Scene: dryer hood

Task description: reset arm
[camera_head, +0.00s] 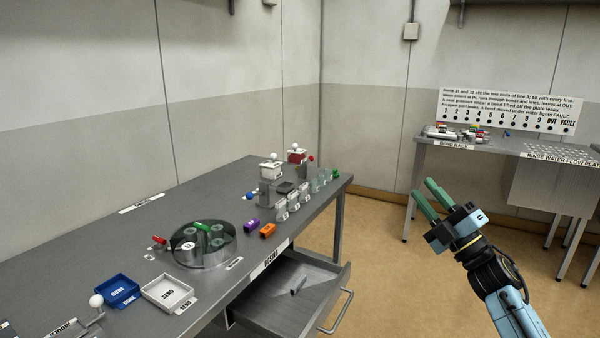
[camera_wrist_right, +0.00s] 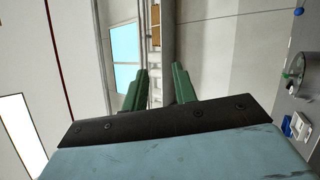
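My right gripper (camera_head: 423,188) is raised in the free space to the right of the grey table (camera_head: 110,238), in front of the back shelf. Its two green fingers stand apart with nothing between them. The right wrist view also shows the gripper (camera_wrist_right: 161,75) with a clear gap between its fingers. My right arm comes in from the lower right corner and touches nothing that I can see. My left gripper and arm are not in view.
A drawer (camera_head: 290,305) under the table stands open with a small grey object inside. A blue tray (camera_head: 117,290), a white tray (camera_head: 168,292) and a round glass-covered unit (camera_head: 205,246) are on the table. A side bench (camera_head: 425,142) stands at the back right. The floor between is clear.

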